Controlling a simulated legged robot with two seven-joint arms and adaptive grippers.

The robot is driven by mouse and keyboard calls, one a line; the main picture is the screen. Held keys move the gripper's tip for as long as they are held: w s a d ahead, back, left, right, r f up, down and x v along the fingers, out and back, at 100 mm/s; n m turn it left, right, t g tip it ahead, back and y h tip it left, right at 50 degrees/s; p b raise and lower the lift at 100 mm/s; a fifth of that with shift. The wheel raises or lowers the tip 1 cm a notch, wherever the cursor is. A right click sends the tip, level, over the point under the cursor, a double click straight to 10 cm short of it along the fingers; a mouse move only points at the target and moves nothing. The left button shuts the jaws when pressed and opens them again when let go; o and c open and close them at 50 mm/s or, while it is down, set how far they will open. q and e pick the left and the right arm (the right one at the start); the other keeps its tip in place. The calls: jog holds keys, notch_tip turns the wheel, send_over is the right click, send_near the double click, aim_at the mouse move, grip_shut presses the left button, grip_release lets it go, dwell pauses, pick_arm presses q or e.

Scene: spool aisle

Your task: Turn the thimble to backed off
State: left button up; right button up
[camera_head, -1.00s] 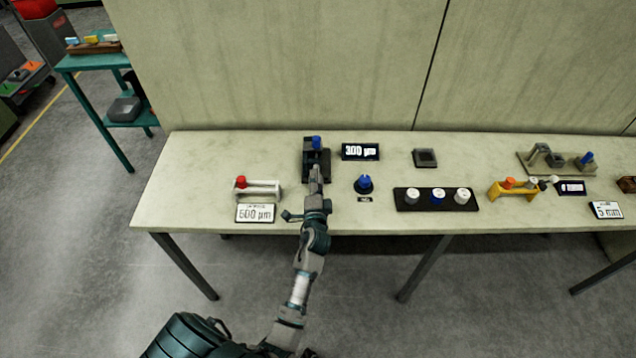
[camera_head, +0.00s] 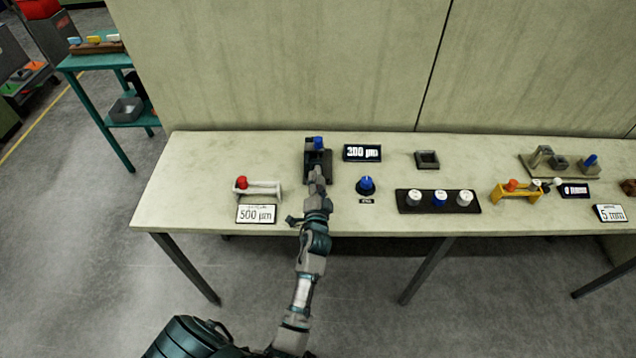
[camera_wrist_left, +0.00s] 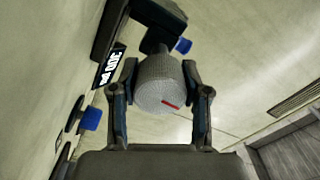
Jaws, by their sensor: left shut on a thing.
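The thimble (camera_wrist_left: 162,84) is a grey knurled cylinder with a red mark on its end face, seen in the left wrist view. My left gripper (camera_wrist_left: 161,88) is shut on it, one finger on each side. A display (camera_head: 362,153) right of the stand shows a small µm value, blurred, perhaps 200. My right gripper is not in view.
On the bench (camera_head: 190,165), a white gauge with a red knob (camera_head: 241,182) and a 500 µm card (camera_head: 256,214) are on the left. A blue dial (camera_head: 367,186) and a black tray (camera_head: 405,208) of several knobs are on the right. A wall stands behind.

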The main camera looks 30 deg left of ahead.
pick_arm(q)
jog(key=o, duration=1)
jog(key=shift+s+a+f, duration=0.1)
jog(key=shift+f, duration=0.4)
jog(key=shift+o, duration=0.7)
jog(key=shift+r, duration=0.2)
jog(key=v, duration=0.7)
jog(key=shift+s, duration=0.2)
jog(key=shift+f, duration=0.1)
